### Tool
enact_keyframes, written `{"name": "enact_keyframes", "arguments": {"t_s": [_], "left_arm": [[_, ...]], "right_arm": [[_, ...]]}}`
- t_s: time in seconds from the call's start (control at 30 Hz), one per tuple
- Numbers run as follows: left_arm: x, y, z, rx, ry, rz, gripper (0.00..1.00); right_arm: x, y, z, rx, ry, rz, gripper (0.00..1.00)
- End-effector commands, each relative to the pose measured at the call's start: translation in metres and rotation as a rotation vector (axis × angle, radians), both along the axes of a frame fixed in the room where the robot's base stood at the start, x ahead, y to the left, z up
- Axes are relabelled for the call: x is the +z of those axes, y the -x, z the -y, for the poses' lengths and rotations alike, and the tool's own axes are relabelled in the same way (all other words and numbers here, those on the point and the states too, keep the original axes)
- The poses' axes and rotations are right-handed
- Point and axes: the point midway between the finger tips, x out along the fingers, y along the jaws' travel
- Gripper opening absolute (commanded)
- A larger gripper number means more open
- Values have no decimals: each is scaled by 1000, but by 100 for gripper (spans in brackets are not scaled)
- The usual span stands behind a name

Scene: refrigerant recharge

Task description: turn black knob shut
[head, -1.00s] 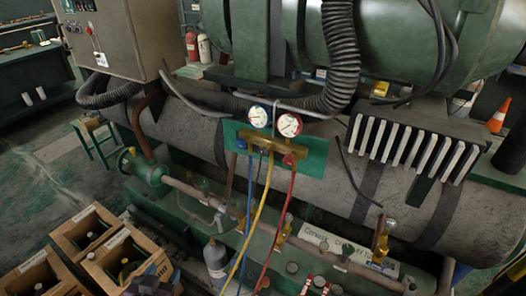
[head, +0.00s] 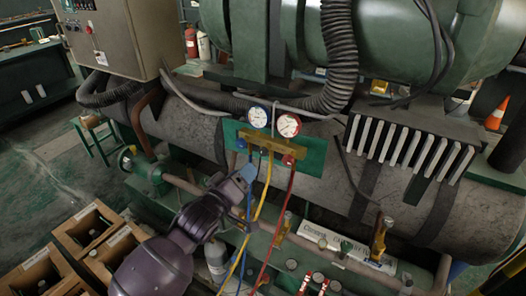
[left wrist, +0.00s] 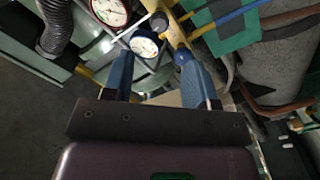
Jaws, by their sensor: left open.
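A brass gauge manifold (head: 270,146) is mounted on a green plate in the head view, with two round gauges above it. A black knob (left wrist: 158,21) shows at the top of the left wrist view, beyond my fingertips. A blue knob (left wrist: 182,56) is close to the right-hand finger there; I cannot tell whether they touch. My left gripper (left wrist: 155,58) is open, its two blue fingers pointing at the manifold with nothing held between them. In the head view my left gripper (head: 241,176) is just below the manifold's left part. My right gripper is out of view.
Blue, yellow (head: 262,203) and red (head: 287,200) hoses hang from the manifold. A grey bottle (head: 216,256) stands below my left forearm. Wooden crates (head: 85,232) are at lower left. A thick corrugated hose (head: 341,50) runs above the manifold.

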Motion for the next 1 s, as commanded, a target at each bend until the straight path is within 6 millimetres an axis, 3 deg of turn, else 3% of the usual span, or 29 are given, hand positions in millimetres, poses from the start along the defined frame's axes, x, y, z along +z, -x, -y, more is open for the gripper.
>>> {"name": "enact_keyframes", "arguments": {"t_s": [0.27, 0.7, 1.0], "left_arm": [[1, -6, 3, -1, 89, -43, 53], [1, -65, 35, -1, 86, -41, 53], [1, -91, 49, 0, 86, -42, 53]], "right_arm": [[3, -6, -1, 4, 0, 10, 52], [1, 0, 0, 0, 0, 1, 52], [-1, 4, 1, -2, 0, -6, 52]]}}
